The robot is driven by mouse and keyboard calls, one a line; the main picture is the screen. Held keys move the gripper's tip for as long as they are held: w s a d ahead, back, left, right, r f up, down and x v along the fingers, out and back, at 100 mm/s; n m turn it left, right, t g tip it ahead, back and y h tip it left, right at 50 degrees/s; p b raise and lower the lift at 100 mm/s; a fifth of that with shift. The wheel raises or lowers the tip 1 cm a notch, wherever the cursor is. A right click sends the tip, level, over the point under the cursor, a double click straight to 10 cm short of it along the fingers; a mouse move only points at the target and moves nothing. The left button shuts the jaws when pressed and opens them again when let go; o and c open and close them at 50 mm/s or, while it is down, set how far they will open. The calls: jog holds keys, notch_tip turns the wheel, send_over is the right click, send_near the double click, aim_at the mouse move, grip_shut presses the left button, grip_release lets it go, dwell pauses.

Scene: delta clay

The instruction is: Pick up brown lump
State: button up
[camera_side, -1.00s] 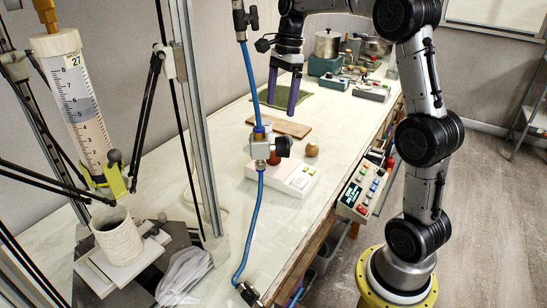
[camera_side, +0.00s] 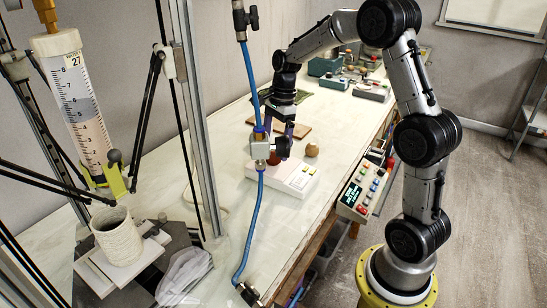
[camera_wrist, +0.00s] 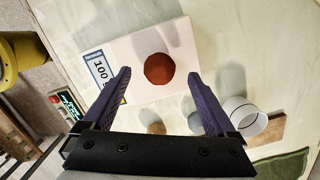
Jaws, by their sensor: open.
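A rounded reddish-brown lump (camera_wrist: 158,69) sits on the white scale (camera_wrist: 120,50) in the wrist view.
A tan lump (camera_side: 312,150) lies on the table beside the scale. A white cup (camera_wrist: 241,118) and a wooden board (camera_wrist: 271,129) are close by. A control box (camera_side: 362,190) is at the table edge. The blue hose (camera_side: 252,222) crosses the side view in front.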

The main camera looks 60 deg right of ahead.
jog(key=shift+a+f, duration=0.2)
jog(key=shift+f, duration=1.2)
jog(key=shift+w, duration=0.1)
grip_shut()
